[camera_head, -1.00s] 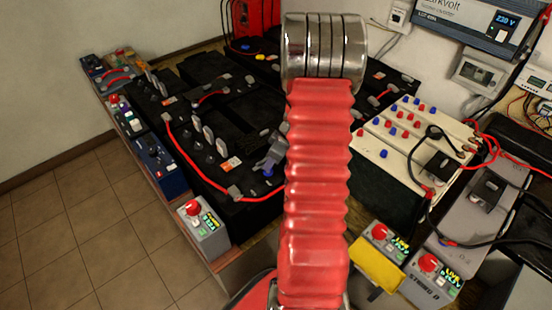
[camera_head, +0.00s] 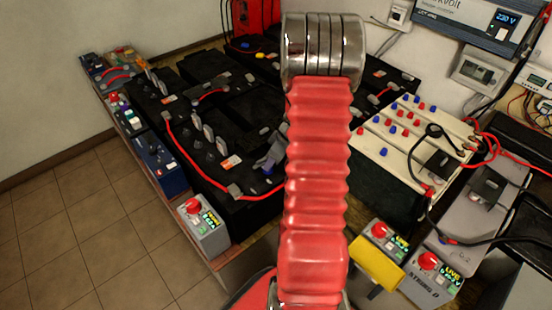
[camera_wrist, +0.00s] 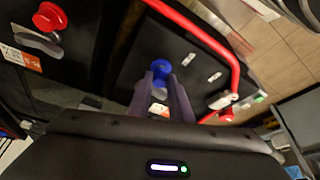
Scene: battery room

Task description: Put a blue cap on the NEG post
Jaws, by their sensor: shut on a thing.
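My gripper (camera_wrist: 162,78) is shut on a blue cap (camera_wrist: 162,70), whose round end shows between and beyond the two fingertips in the wrist view. In the head view my gripper (camera_head: 268,165) is partly hidden behind my red arm, low over the front of a black battery (camera_head: 235,195). The cap shows there only as a small blue spot (camera_head: 267,170). I cannot tell whether the cap touches a post, and I cannot read any NEG mark.
A red cable (camera_head: 190,171) runs along the black battery to a lug close by my gripper. A cream battery block (camera_head: 365,150) with several red and blue caps stands to the right. Grey testers (camera_head: 203,232) with red knobs stand in front. A red cap (camera_wrist: 48,17) shows in the wrist view.

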